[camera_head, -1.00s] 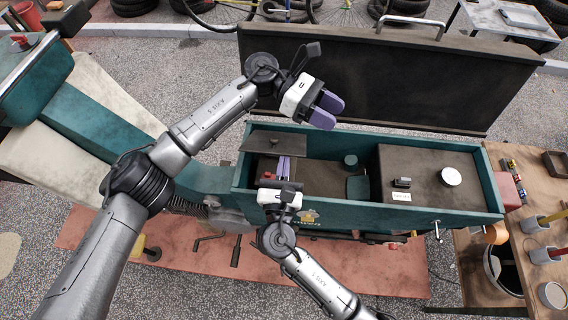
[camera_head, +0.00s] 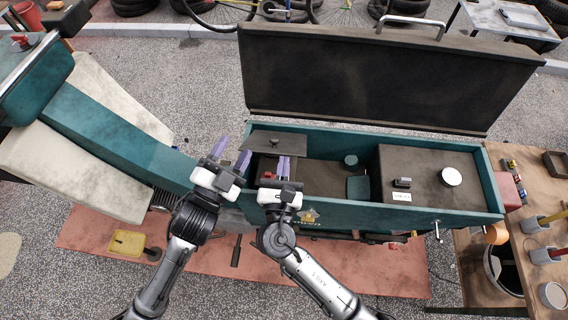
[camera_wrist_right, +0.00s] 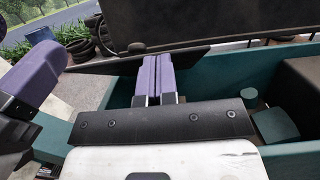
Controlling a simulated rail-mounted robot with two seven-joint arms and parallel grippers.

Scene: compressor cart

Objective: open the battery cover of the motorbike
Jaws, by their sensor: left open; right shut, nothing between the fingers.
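My left gripper (camera_head: 231,155) is open and empty, just left of the box.
The large dark lid (camera_head: 390,80) stands raised behind the box. A brown block (camera_head: 425,165) with a white round cap (camera_head: 451,177) fills the box's right side. A wooden table (camera_head: 540,205) with tools stands right.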

